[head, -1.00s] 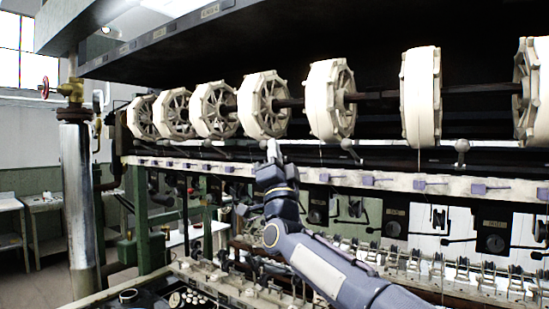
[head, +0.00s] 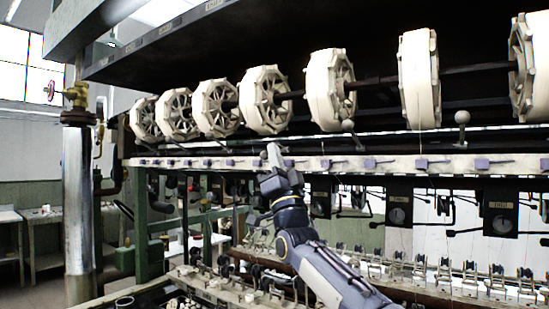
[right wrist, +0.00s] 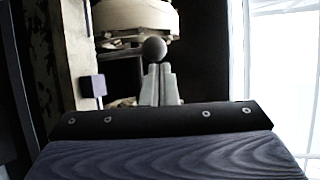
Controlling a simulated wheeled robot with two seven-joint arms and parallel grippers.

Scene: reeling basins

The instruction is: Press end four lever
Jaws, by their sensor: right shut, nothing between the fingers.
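My right gripper (head: 273,155) is raised in front of the white rail, below the row of reels. Its fingers also show in the right wrist view (right wrist: 160,86), shut and empty. A dark round lever knob (right wrist: 154,49) appears just beyond the fingertips there; I cannot tell whether they touch. In the head view the gripper hides whatever lever is behind it. To its right, one ball-ended lever (head: 348,127) and another ball-ended lever (head: 462,118) stand above the rail. I cannot read which lever is end four. My left gripper is out of view.
Several cream reels (head: 266,100) hang on a shaft above. The white rail (head: 445,165) carries small purple blocks (head: 370,163). A metal pipe with a red-wheeled valve (head: 77,95) stands at left. Reeling fittings (head: 400,268) line the bench below.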

